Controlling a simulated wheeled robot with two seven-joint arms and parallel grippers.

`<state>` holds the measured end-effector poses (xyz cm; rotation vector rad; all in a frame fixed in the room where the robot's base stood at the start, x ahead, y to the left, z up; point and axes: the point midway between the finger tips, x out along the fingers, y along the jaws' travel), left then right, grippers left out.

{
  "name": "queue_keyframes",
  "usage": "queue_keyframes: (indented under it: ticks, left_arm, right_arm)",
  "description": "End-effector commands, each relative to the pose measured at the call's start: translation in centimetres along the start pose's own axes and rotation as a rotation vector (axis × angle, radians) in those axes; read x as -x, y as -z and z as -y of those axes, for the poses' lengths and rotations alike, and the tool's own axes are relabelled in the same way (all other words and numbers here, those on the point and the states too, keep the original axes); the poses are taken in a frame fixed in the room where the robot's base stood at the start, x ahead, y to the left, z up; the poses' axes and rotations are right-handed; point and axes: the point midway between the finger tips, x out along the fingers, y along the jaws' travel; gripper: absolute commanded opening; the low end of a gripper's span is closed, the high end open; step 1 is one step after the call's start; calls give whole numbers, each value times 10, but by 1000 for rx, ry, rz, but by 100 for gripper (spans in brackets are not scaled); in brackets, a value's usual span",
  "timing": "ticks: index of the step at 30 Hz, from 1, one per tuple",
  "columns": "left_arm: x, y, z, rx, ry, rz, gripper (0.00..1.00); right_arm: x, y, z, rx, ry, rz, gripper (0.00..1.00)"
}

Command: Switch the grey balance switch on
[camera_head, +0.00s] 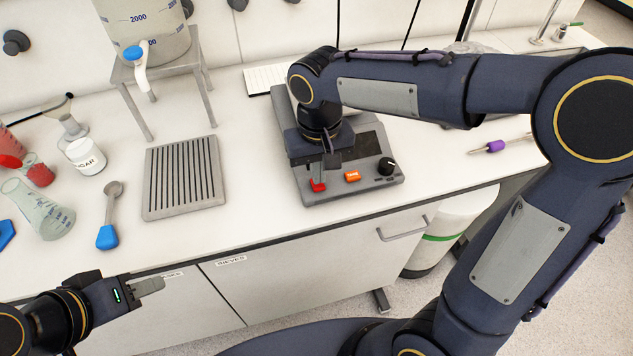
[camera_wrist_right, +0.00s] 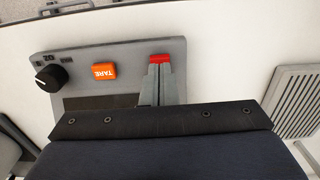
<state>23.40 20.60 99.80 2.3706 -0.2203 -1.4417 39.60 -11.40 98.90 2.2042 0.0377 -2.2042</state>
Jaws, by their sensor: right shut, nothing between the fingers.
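The grey balance (camera_head: 350,188) stands on the bench. Its front panel carries a red switch (camera_head: 317,186), an orange TARE button (camera_head: 352,175) and a black knob (camera_head: 386,166). My right gripper (camera_head: 332,162) is shut and empty, pointing down over the panel. In the right wrist view its fingertips (camera_wrist_right: 159,72) are right at the edge of the red switch (camera_wrist_right: 160,58) and hide part of it; I cannot tell whether they touch. The switch's on or off position is not clear. My left gripper (camera_head: 150,286) is in front of the bench, away from the balance; its opening is unclear.
A grey slatted rack (camera_head: 183,178) lies left of the balance. Further left are a blue-handled scoop (camera_head: 108,230), a sugar jar (camera_head: 84,156) and flasks. A large container on a stand (camera_head: 145,68) is behind. A purple-handled tool (camera_head: 495,146) lies at right.

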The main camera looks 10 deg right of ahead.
Motion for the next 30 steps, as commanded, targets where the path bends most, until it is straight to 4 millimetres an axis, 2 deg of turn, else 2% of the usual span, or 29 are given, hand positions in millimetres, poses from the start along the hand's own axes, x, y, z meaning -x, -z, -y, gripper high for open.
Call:
queue_keyframes:
  ticks: [30]
  left_arm:
    - [-4, -2, 2, 0, 0, 0, 38]
  right_arm:
    - [-7, 0, 0, 0, 0, 1, 0]
